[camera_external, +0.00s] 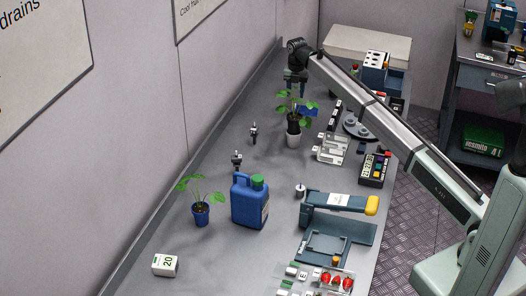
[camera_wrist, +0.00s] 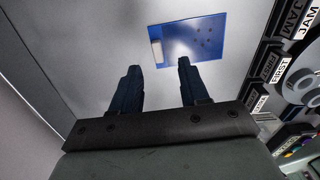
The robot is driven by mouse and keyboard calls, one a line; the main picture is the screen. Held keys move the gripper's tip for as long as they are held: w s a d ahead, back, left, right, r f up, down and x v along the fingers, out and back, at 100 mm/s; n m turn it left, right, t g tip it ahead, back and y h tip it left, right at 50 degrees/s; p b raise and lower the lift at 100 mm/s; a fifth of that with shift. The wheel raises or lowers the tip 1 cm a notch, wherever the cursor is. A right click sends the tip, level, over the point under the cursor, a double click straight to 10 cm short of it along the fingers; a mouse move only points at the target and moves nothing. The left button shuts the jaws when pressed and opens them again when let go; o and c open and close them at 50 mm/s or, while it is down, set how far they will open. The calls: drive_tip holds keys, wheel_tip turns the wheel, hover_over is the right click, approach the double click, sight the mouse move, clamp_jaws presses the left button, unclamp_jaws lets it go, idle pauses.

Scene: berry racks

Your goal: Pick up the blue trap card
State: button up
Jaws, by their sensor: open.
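The blue trap card (camera_wrist: 208,38) is a flat blue rectangle with a pale strip at one end and a few dark specks. It lies on the grey bench just beyond my fingertips in the wrist view. In the external view a bit of the blue card (camera_external: 309,110) shows behind a potted plant, which partly hides it. My gripper (camera_wrist: 160,66) is open and empty, its two dark fingers apart and pointing toward the card's near edge. In the external view my gripper (camera_external: 295,90) is above the far part of the bench, close to the plant's leaves.
A round dark holder (camera_external: 357,126) and labelled dark racks (camera_wrist: 262,70) are to the card's right. A blue jug (camera_external: 249,204) stands nearer. Bare bench lies left of the card.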

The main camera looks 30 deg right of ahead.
sight(294, 105)
drive_tip(key=shift+w+a+f, duration=0.1)
drive_tip(key=shift+a+f, duration=0.05)
drive_tip(key=shift+f, duration=2.8)
drive_tip(key=shift+c, duration=0.4)
clamp_jaws()
